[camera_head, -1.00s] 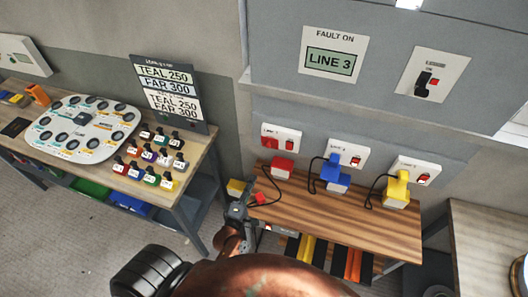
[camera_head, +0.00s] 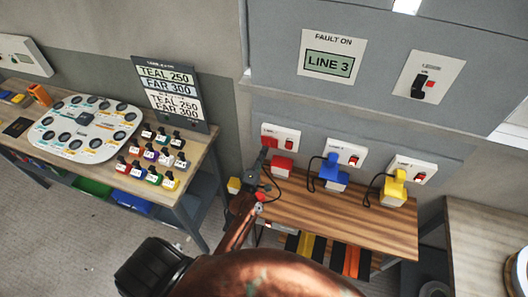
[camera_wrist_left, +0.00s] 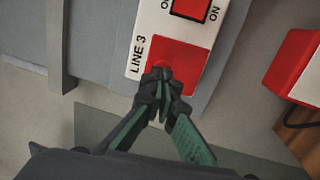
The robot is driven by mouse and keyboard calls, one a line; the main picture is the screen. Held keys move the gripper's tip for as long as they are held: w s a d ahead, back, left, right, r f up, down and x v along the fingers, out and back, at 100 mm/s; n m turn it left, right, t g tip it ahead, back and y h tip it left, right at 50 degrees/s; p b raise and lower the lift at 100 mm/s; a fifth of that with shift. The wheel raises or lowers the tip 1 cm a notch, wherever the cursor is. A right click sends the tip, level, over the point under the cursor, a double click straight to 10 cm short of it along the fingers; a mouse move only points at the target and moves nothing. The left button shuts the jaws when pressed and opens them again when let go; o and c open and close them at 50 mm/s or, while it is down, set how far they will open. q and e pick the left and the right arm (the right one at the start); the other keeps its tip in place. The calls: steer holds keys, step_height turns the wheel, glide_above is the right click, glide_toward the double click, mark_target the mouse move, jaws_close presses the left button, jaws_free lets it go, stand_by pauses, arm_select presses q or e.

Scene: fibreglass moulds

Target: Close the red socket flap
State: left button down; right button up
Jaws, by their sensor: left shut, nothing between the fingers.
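The red socket flap (camera_head: 267,141) is on the white LINE 3 socket plate (camera_head: 290,139) on the grey wall panel. In the left wrist view the red flap (camera_wrist_left: 184,54) fills the plate beside the LINE 3 label and looks nearly flat against it; I cannot tell whether it is fully shut. My left gripper (camera_head: 264,154) reaches up from below to the flap. Its fingers (camera_wrist_left: 163,76) are shut and empty, with the tips over the flap's lower edge, seemingly touching it. They hide that edge. My right gripper is not in view.
A red plug block (camera_head: 281,166) stands right of my left gripper at the back of the wooden bench (camera_head: 330,218). A blue plug (camera_head: 330,168) and a yellow plug (camera_head: 394,187) with black cables are further right. A black cable runs close to my gripper.

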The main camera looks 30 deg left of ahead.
arm_select(q)
steer(key=shift+w+a+r+p, duration=0.15)
steer(key=shift+w+r+p, duration=0.6)
steer(key=shift+r, duration=0.25)
steer(key=shift+f, duration=0.15)
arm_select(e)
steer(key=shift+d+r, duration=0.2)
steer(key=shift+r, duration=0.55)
arm_select(q)
steer(key=shift+s, duration=0.1)
steer(key=shift+s, duration=0.2)
steer(key=r+v, duration=0.2)
steer(key=v, duration=1.1)
steer(key=shift+s+r+b, duration=0.2)
steer(key=shift+s+b, duration=0.1)
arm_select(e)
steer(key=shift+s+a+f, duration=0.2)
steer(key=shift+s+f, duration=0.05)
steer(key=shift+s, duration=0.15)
